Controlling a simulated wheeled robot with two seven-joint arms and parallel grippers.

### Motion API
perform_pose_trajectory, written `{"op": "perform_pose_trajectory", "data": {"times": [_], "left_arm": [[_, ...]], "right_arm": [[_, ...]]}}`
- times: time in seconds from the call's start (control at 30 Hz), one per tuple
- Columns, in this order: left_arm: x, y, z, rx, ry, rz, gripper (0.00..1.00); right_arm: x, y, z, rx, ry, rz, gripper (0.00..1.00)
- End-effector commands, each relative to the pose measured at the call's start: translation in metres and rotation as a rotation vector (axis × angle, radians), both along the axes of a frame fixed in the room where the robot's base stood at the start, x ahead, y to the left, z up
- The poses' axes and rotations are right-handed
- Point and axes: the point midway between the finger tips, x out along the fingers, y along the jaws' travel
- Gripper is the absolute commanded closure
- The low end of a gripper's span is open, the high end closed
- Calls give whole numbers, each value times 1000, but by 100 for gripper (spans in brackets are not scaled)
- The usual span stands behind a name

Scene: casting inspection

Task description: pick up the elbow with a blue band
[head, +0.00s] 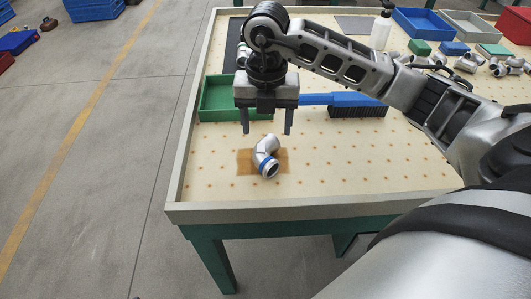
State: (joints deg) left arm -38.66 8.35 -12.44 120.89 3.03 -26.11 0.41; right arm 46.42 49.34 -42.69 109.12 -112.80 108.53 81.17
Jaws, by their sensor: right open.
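The elbow with a blue band (266,155) is a silver-grey bent pipe piece with a blue ring at its lower end. It lies on a brown patch (244,163) on the table's left part. My right gripper (266,131) is above and a little behind the elbow, fingers pointing down. Its two fingers are apart with nothing between them, and it does not appear to touch the elbow. My left gripper is not in view.
A green tray (221,99) and a blue brush (352,101) lie behind the gripper. A white bottle (381,30), bins such as a blue one (425,27), and several grey fittings (468,63) stand at the back right. The table's raised rim (300,211) runs along the front.

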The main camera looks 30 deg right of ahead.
Motion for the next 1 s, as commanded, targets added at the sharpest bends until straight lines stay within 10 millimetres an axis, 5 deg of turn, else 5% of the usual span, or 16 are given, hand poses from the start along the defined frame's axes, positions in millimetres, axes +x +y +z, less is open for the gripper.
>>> {"op": "perform_pose_trajectory", "data": {"times": [0.1, 0.7, 1.0], "left_arm": [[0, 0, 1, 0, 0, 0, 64], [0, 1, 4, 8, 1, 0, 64], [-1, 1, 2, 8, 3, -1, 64]], "right_arm": [[-1, 0, -24, 2, 4, 1, 35], [9, 4, -89, 3, 1, 2, 35], [9, 4, -95, 3, -1, 4, 35]]}}
